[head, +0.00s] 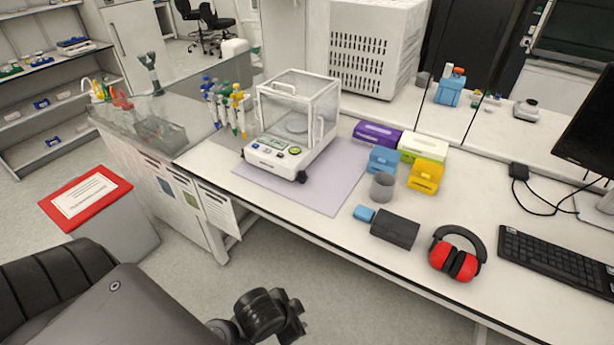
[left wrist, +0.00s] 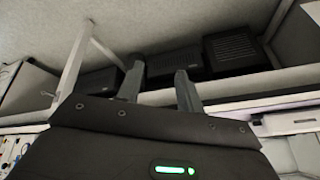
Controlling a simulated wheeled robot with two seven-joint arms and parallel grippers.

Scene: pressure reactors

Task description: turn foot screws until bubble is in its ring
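The balance (head: 288,125), white with a clear glass draft shield, stands on a lilac mat on the bench. A black foot screw (head: 301,177) shows under its front right corner, and another dark foot (head: 243,153) shows at its front left. A small round yellow-green level (head: 296,150) sits on the front panel; the bubble inside is too small to make out. My left gripper (head: 292,314) is low in front of the bench, well apart from the balance. In the left wrist view its two fingers (left wrist: 161,88) stand apart with nothing between them. My right gripper is not in view.
The lilac mat (head: 335,190) is bare right of the balance. Coloured pipettes (head: 228,105) stand close on its left. Several small boxes, a grey cup (head: 383,187) and red ear defenders (head: 457,254) lie to the right. The bench front edge lies between my gripper and the balance.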

